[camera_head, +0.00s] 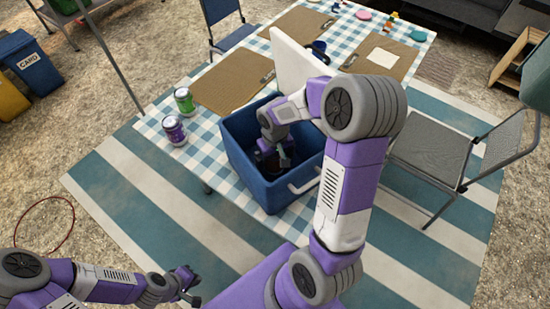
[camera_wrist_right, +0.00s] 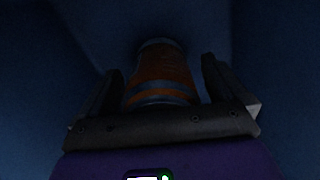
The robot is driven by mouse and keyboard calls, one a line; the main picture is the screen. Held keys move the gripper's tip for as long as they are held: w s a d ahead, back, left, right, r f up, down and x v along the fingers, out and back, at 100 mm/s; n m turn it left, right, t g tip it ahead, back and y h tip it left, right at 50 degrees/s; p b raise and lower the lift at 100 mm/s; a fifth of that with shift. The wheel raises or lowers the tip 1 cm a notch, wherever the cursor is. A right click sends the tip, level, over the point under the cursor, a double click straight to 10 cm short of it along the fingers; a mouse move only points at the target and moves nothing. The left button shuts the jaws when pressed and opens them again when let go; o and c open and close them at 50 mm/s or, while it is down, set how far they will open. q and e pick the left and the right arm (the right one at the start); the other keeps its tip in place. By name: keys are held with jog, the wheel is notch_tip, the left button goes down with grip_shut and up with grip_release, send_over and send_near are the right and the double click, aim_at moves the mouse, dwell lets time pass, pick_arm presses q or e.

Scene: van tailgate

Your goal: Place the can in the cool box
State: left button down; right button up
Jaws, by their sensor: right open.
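The blue cool box (camera_head: 240,165) stands on the checked table with its white lid (camera_head: 300,65) raised. My right gripper (camera_head: 272,160) reaches down inside the box. In the right wrist view an orange can with a grey band (camera_wrist_right: 160,75) is between the fingers of my right gripper (camera_wrist_right: 160,88). The fingers are open, with a gap on each side of the can. The box interior is dark, and whether the can touches the floor is hard to see. My left gripper (camera_head: 188,283) is low at the left, away from the table; its jaws are too small to read.
A folding chair (camera_head: 430,160) stands at the right, a blue chair (camera_head: 225,20) at the back.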

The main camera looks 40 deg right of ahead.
notch_tip(320, 180, up, 12)
jog(key=p, duration=0.4)
jog(key=shift+r, duration=0.2)
